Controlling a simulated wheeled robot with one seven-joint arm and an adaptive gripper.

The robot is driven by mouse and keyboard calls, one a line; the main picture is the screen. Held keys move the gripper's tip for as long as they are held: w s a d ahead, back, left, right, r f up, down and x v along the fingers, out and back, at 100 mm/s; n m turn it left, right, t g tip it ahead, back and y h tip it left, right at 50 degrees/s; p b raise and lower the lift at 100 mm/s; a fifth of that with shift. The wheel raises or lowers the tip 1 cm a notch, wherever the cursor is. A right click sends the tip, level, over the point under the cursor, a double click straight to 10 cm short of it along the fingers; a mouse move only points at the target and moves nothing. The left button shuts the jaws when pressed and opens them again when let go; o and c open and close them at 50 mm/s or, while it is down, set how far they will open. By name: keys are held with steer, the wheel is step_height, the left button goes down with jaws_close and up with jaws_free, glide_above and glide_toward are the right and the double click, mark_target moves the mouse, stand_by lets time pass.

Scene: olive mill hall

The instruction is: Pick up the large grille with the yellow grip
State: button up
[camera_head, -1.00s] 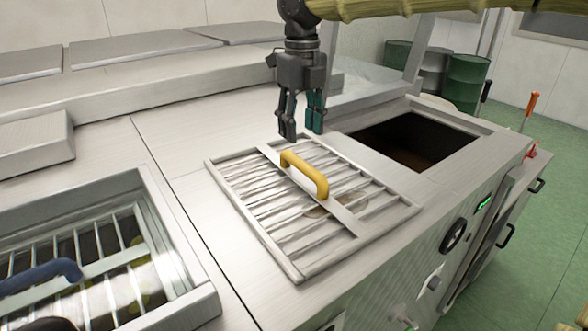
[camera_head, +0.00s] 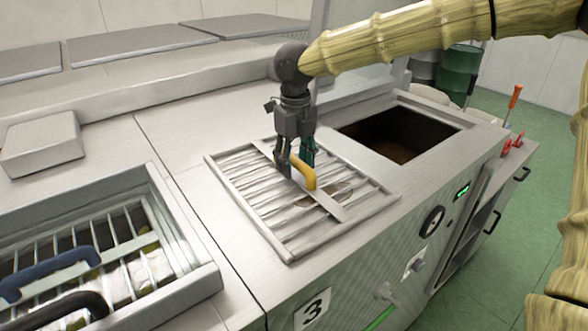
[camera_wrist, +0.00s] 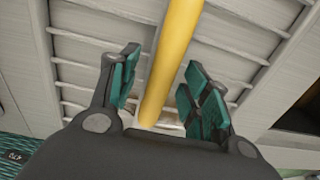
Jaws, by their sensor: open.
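The large grille (camera_head: 262,215) lies flat on the steel machine top, a light metal frame with several thin bars and a flat crossbar. Its yellow grip (camera_head: 304,173) arches up from the crossbar. My gripper (camera_head: 294,168) points down over the grip, with its fingers at the grip's far part. In the wrist view the yellow grip (camera_wrist: 172,65) runs between the two open teal-padded fingers (camera_wrist: 158,82), with a gap visible on each side. The far end of the grip is partly hidden by the fingers in the head view.
A dark open hatch (camera_head: 400,135) lies right of the grille. At the lower left, a basin (camera_head: 205,285) holds a grille with a blue grip (camera_head: 48,272) and a black grip (camera_head: 60,308). A raised ledge (camera_head: 150,100) runs behind. Bare steel lies left of the grille.

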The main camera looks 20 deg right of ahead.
steer(key=shift+w+a+f, duration=0.1)
steer(key=shift+w+f, duration=0.5)
steer(key=shift+w, duration=0.05)
steer(key=shift+s+r, duration=0.25)
steer(key=shift+s, duration=0.15)
steer(key=c, duration=0.5)
steer(key=shift+s, duration=0.1)
steer(key=c, duration=0.4)
steer(key=shift+f, duration=0.1)
jaws_close()
